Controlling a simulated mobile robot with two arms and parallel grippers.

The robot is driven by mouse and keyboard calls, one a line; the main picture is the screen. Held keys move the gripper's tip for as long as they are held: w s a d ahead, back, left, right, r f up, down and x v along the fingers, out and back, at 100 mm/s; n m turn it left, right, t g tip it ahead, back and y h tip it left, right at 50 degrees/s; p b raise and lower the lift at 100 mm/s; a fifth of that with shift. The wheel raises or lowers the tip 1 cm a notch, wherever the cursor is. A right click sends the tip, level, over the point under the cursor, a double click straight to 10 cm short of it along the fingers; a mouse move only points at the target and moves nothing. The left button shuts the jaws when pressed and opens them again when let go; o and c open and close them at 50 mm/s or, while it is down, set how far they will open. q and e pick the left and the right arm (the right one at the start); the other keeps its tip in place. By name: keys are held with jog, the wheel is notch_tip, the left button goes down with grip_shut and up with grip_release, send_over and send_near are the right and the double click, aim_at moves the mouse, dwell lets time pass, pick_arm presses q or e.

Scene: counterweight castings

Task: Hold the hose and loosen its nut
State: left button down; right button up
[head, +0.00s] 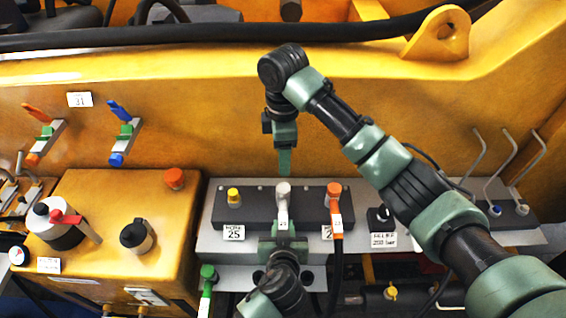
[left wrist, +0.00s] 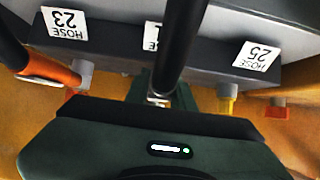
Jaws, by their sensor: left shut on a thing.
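The middle hose (head: 282,212) has a pale grey end fitting, between a yellow-capped port and an orange hose on a dark block. My left gripper (head: 283,244), on the arm at the bottom centre, is shut on this hose just below its fitting. In the left wrist view the black hose (left wrist: 182,45) runs between the green fingers (left wrist: 160,97); its nut cannot be made out there. My right gripper (head: 285,162) points down just above and behind the grey fitting, apart from it; its finger gap is not clear.
The orange hose (head: 335,212) stands close on the right, the yellow port (head: 234,197) on the left. Labels read 25 (left wrist: 256,55) and 23 (left wrist: 65,22); the middle one is partly hidden. A yellow housing (head: 110,225) with knobs stands left. A yellow wall (head: 220,110) rises behind.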

dwell(0.3)
pick_arm(q)
jog(key=c, duration=1.1)
grip_release()
jog(key=shift+s, duration=0.1)
